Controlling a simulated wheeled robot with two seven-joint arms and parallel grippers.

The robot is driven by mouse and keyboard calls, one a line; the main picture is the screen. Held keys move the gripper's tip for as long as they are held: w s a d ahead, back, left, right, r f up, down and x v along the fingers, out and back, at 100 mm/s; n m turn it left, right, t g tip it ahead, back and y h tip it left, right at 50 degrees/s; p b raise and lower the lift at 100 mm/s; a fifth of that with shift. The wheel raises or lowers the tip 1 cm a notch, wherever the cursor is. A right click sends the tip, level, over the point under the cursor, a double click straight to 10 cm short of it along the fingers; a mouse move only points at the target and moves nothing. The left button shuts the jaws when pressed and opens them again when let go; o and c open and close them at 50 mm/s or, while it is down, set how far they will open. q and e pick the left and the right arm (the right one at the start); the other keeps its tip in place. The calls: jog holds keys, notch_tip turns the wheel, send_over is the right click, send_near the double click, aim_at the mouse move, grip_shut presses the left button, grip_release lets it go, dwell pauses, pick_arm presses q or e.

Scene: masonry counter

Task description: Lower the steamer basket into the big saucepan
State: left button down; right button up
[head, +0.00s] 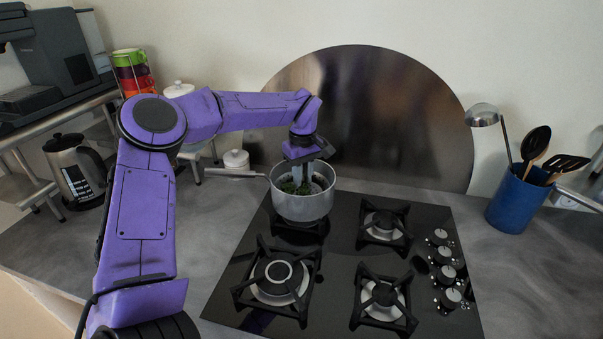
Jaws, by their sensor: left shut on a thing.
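The big saucepan (302,207) is a grey metal pot on the back left burner of the black hob. Its long handle (234,173) points left. My left gripper (306,179) reaches in from above, fingers pointing down inside the saucepan's rim. It is shut on the steamer basket (290,187), which shows only in part, with dark green leaves, inside the saucepan's opening. The basket's lower part is hidden by the saucepan wall, so I cannot tell whether it touches the bottom. My right gripper is not in view.
The black gas hob (340,246) has other burners, bare, with knobs at right. A blue utensil pot (517,201) stands at right, a steel kettle (76,170) at left. A round metal splashback (400,120) rises behind.

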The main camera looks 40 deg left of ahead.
pick_arm(q)
jog(key=c, duration=0.9)
grip_release()
notch_tip(320, 180, up, 10)
jog(key=shift+r+b, duration=0.2)
jog(key=shift+b, duration=0.2)
